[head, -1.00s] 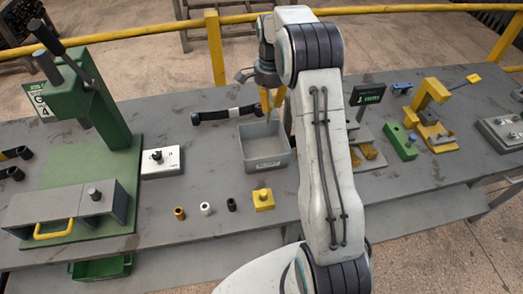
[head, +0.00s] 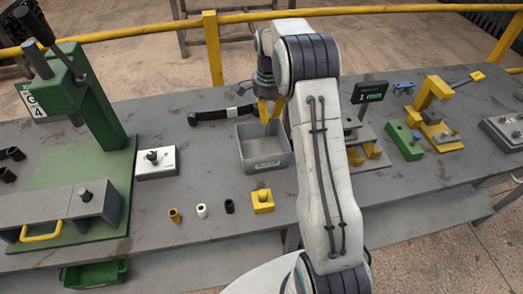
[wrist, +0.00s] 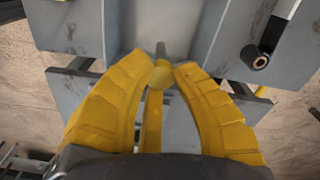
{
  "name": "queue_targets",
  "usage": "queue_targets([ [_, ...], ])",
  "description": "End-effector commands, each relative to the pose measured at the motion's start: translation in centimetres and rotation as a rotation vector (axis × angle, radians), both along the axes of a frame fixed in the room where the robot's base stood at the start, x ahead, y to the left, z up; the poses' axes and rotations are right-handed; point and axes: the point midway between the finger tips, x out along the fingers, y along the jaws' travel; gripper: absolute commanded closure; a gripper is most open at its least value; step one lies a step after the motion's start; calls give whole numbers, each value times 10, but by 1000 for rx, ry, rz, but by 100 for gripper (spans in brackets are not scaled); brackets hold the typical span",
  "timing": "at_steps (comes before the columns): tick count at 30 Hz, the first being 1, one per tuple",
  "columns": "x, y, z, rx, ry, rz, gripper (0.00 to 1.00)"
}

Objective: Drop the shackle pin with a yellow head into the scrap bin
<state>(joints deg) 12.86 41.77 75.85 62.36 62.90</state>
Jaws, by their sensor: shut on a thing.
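My gripper (head: 270,112) hangs over the open grey scrap bin (head: 265,161) in the head view, its yellow fingers near the bin's far side. In the wrist view my gripper (wrist: 160,70) is shut on the shackle pin. The pin's round yellow head (wrist: 159,77) sits between the fingertips, and its grey shank (wrist: 160,49) points away from them. In the head view the pin is too small to make out clearly. The bin's floor is partly hidden by its front wall and my arm.
Small bushings (head: 202,211) and a yellow block (head: 263,201) stand in front. A green press (head: 92,105) is at left; a display stand (head: 369,92) is right of my arm.

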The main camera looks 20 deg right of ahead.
Motion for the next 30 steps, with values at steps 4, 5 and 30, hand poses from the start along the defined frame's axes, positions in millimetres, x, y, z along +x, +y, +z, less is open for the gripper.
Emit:
queue_targets([
  [4, 0, 0, 0, 0, 0, 0, 67],
  [5, 0, 0, 0, 0, 0, 0, 65],
  [30, 1, 0, 58, -1, -4, 0, 53],
])
